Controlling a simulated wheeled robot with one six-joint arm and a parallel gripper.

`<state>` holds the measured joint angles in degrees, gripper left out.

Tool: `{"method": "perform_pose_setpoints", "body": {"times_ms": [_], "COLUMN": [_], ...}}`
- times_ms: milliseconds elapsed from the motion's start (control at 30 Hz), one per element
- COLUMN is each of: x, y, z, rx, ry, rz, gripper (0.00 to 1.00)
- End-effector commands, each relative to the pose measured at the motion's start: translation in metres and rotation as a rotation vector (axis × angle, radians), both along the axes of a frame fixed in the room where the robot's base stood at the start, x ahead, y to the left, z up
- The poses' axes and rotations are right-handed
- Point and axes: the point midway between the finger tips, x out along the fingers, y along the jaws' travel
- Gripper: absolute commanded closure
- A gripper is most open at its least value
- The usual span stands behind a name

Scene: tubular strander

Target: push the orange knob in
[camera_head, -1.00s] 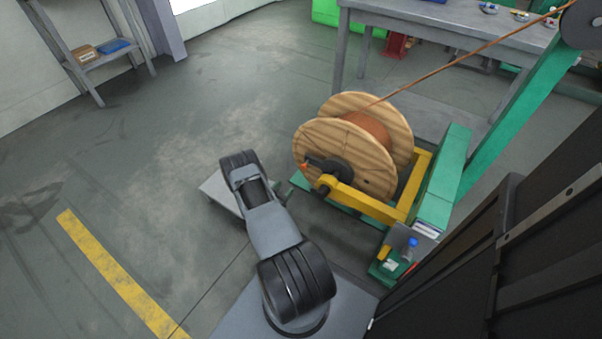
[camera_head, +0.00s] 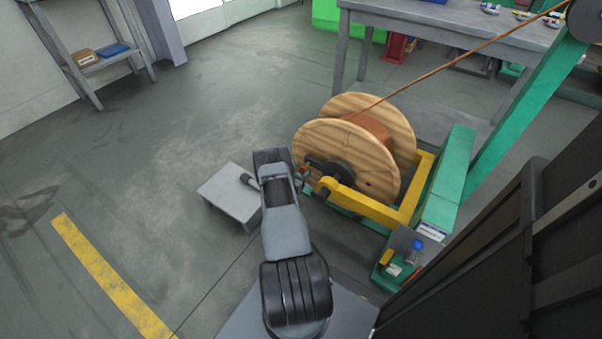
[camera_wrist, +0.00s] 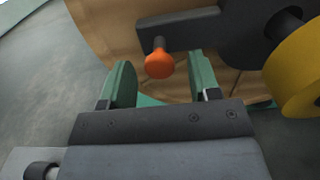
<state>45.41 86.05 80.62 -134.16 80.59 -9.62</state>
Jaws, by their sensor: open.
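The orange knob (camera_wrist: 159,65) shows in the wrist view on a short dark stem under a black arm (camera_wrist: 185,28) beside the wooden reel. My gripper (camera_wrist: 162,80) is open, its two green fingers apart with nothing held. In the picture the knob lies between and just beyond the fingertips, nearer the left of the right finger; I cannot tell whether they touch.
The wooden reel (camera_head: 340,160) of copper wire sits in a yellow frame (camera_head: 365,206) right of my arm. A yellow roller (camera_wrist: 296,68) is close on the right in the wrist view. A low grey table (camera_head: 230,193) stands left; open floor lies beyond.

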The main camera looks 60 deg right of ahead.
Motion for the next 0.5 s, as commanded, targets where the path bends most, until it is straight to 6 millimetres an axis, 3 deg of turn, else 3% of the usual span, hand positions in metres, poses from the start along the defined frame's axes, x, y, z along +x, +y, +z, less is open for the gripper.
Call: {"method": "perform_pose_setpoints", "body": {"times_ms": [233, 500], "x": [0.0002, 0.0002], "y": [-0.0005, -0.0003], "z": [0.0004, 0.0003], "rx": [0.000, 0.000], "ry": [0.000, -0.001], "rz": [0.000, 0.000], "gripper": [0.44, 0.69]}}
